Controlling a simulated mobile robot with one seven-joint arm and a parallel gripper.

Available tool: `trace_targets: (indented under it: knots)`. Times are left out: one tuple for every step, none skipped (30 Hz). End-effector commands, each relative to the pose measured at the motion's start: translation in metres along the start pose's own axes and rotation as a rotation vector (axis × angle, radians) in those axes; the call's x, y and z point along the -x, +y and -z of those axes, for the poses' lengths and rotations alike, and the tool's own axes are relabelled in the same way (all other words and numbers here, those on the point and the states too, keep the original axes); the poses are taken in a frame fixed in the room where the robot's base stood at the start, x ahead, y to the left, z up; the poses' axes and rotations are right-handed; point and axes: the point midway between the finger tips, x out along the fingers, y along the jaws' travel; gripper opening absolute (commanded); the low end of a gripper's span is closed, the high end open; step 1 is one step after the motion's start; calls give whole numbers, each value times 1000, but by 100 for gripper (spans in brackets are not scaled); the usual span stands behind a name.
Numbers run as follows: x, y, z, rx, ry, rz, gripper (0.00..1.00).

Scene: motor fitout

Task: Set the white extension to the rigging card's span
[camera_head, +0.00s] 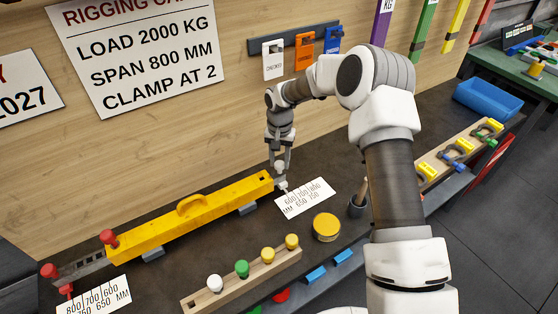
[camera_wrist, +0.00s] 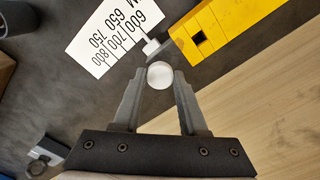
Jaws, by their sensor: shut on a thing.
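The rigging card (camera_head: 135,50) on the wall reads load 2000 kg, span 800 mm, clamp at 2. The yellow beam (camera_head: 180,216) lies along the bench and shows at upper right in the wrist view (camera_wrist: 215,35). My gripper (camera_head: 281,170) is at the beam's right end, shut on a round white knob (camera_wrist: 160,75). The white extension's pointer (camera_wrist: 151,47) sits close to the beam, by the 600 end of the white scale card (camera_wrist: 112,38). That scale also shows in the head view (camera_head: 305,197). My fingers partly hide the extension in the head view.
Left of the beam, a grey bar with a red knob (camera_head: 50,270) sticks out by another scale card (camera_head: 95,297). A peg rail (camera_head: 225,290), a yellow tin (camera_head: 326,227) and a dark cup (camera_head: 357,208) stand in front. Coloured tags (camera_head: 273,61) hang on the wall behind.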

Motion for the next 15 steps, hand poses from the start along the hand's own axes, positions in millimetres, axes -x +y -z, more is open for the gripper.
trace_targets:
  knots:
    - [-1, 9, 10, -8, 6, -2, 0]
    - [-2, 14, 14, -9, 7, -3, 0]
    - [-2, 22, 22, -11, 10, -3, 0]
    - [-2, 27, 28, -10, 10, -3, 0]
    - [-2, 33, 34, -11, 10, -3, 0]
    - [-2, 41, 41, -12, 10, -3, 0]
    - [-2, 46, 47, -11, 11, -3, 0]
    - [-1, 50, 51, -10, 10, -3, 0]
    - [-1, 56, 57, -10, 10, -2, 0]
    - [0, 59, 60, -8, 10, -2, 0]
    - [0, 62, 63, -8, 10, -2, 0]
    - [0, 66, 66, -7, 9, -3, 0]
    - [0, 68, 68, -6, 9, -3, 0]
    - [1, 69, 69, -6, 9, -2, 0]
    - [1, 70, 70, -5, 8, -2, 0]
